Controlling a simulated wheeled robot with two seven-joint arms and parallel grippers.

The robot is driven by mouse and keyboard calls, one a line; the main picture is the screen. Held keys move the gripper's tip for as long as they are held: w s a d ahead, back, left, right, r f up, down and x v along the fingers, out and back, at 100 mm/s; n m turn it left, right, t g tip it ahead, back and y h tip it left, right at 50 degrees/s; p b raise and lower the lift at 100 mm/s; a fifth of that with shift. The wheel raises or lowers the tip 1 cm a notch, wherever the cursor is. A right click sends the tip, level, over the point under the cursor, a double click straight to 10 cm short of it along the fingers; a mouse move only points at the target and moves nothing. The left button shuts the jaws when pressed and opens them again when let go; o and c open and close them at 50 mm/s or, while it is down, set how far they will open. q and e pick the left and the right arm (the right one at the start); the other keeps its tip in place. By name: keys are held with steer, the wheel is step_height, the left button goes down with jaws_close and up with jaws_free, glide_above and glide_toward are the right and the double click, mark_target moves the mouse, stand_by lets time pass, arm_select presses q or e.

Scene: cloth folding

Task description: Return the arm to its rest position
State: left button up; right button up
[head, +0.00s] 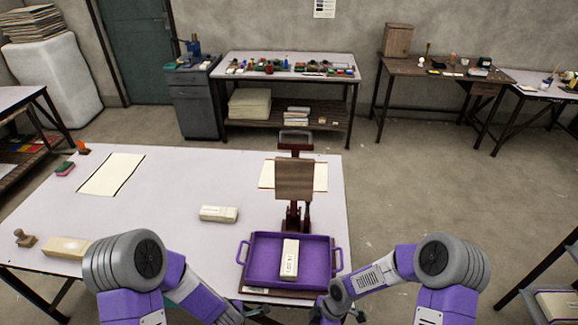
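My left gripper (258,314) is at the bottom edge of the head view, just in front of the table's near edge and left of centre. It is cut off by the frame. My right gripper (332,308) is low in the view, by the near right corner of the purple tray (262,279). Both grippers are small and partly hidden, and I cannot tell whether their fingers are open. The tray lies near the table's front edge, with a pale labelled block (289,260) lying inside it. Neither gripper visibly holds anything.
A dark red stand with a wooden plate (294,179) rises behind the tray. A second pale block (218,214), a third (66,247), a wooden stamp (25,238) and a paper sheet (112,174) lie on the white table (160,195).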

arm_select(q)
steer(key=s+d+f+m+g+h, duration=0.1)
steer(key=s+d+f+m+h, duration=0.1)
steer(key=s+m, duration=0.3)
steer(key=s+d+f+m+g+h, duration=0.1)
steer(key=s+f+m, duration=0.3)
steer(key=m, duration=0.7)
steer(key=shift+s+d+m+g+h, duration=0.3)
steer(key=shift+s+d+g+h, duration=0.15)
steer(key=shift+s+d, duration=0.5)
arm_select(e)
steer(key=s+d+f+m+t, duration=0.1)
steer(key=s+m, duration=0.3)
steer(key=m, duration=0.6)
steer(key=s+f+m+t, duration=0.1)
steer(key=s+f+m, duration=0.3)
steer(key=m, duration=0.7)
steer(key=shift+s+d+f+y, duration=0.2)
steer(key=shift+s+d+y, duration=0.15)
steer(key=shift+s, duration=0.15)
arm_select(q)
steer(key=shift+f, duration=0.1)
